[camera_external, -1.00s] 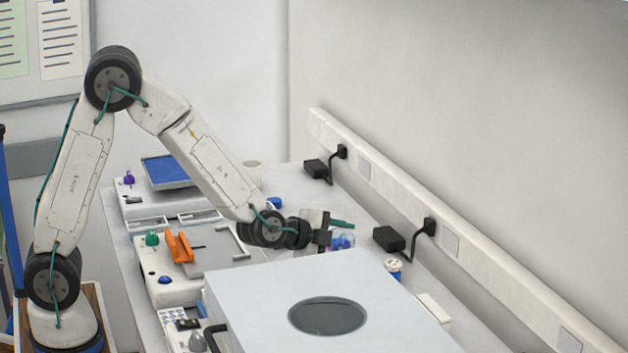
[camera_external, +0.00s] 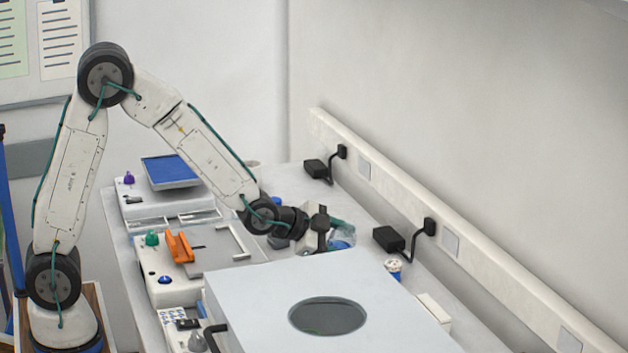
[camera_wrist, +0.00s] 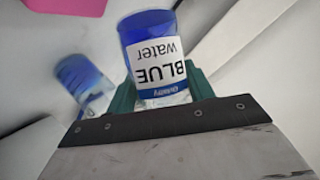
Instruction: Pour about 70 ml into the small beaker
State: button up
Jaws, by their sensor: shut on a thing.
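My gripper (camera_external: 332,228) is shut on a clear bottle labelled "BLUE water" (camera_wrist: 157,60), with green fingers on both sides of it in the wrist view. The label reads upside down there, and the bottle has blue in its far part. In the external view the bottle (camera_external: 342,233) looks tilted beyond the fingers, partly hidden by them. A smaller clear vessel with blue in it (camera_wrist: 82,82) is left of the bottle in the wrist view, apart from the fingers. It may be the small beaker; its fill level cannot be read.
A large white box with a round dark opening (camera_external: 328,316) stands in front of the gripper. An orange rack (camera_external: 179,247) and a blue-topped device (camera_external: 170,171) are to the left. Black plugs (camera_external: 388,239) line the wall rail. A pink item (camera_wrist: 68,5) shows in the wrist view.

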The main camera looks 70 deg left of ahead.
jog(key=shift+w+a+r+n+h, duration=0.1)
jog(key=shift+a+n+h, duration=0.5)
jog(key=shift+n+h, duration=0.3)
jog(key=shift+a+r+n+h, duration=0.25)
jog(key=shift+r+n+h, duration=0.35)
jog(key=shift+r, duration=0.1)
jog(key=shift+w+a+f+n+h, duration=0.1)
jog(key=shift+a+n+h, duration=0.15)
jog(key=shift+n+h, duration=0.35)
